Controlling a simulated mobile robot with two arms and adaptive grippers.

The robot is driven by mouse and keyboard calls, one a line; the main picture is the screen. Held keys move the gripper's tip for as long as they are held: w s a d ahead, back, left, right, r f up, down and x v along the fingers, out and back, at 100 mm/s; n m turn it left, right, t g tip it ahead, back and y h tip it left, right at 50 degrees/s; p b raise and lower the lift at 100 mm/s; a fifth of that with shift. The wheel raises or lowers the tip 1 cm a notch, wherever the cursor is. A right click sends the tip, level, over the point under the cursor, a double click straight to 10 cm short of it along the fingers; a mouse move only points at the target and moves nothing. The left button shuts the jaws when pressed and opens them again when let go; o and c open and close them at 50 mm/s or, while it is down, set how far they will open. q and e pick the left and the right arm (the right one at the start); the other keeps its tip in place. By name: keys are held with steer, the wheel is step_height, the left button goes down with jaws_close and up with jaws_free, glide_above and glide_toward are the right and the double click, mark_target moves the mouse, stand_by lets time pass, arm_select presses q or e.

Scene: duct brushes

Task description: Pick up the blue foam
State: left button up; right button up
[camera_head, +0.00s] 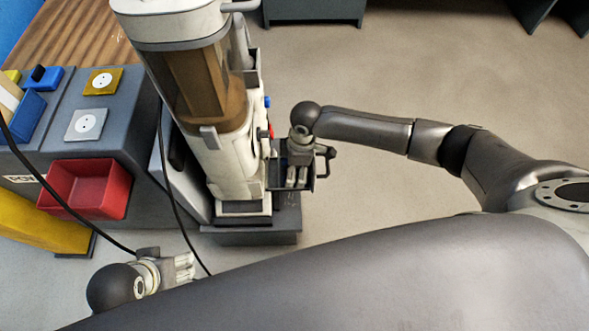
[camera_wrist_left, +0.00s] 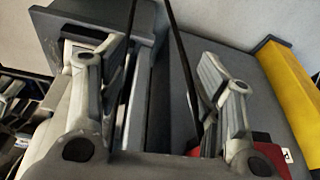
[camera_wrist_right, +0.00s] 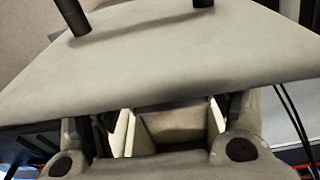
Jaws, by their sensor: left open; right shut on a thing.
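I cannot single out the blue foam with certainty. Blue pieces sit on the grey bench at the left in the head view: a small blue block (camera_head: 45,80) with a black knob and a larger blue holder (camera_head: 24,114). My left gripper (camera_head: 190,267) is open and low in front of the bench. In the left wrist view its fingers (camera_wrist_left: 160,100) are apart, with dark cables between and beyond them. My right gripper (camera_head: 297,180) is at the dark side tray of the white machine (camera_head: 232,165). In the right wrist view it is shut on a beige part (camera_wrist_right: 175,128), mostly hidden.
A red bin (camera_head: 88,188) hangs on the bench front, above a yellow beam (camera_head: 40,222). Two socket plates (camera_head: 86,124) lie on the bench. Black cables (camera_head: 178,195) run down near my left gripper. The floor (camera_head: 430,80) to the right of the machine is clear.

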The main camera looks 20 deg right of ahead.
steer(key=shift+r, duration=0.4)
step_height(320, 180, up, 7)
steer(key=p, duration=0.2)
steer(key=shift+p, duration=0.35)
arm_select(q)
step_height(320, 180, down, 16)
steer(key=f+g+p, duration=0.1)
steer(key=p, duration=0.1)
steer(key=s+a+f+p, duration=0.1)
steer(key=s+f+p, duration=0.3)
steer(key=s, duration=0.5)
steer(key=s+a+f+g+p, duration=0.1)
steer(key=s+f+p, duration=0.4)
steer(key=s, duration=0.5)
steer(key=shift+a+f, duration=0.5)
steer(key=shift+f, duration=0.1)
arm_select(e)
step_height(320, 180, up, 16)
steer(key=shift+r, duration=0.1)
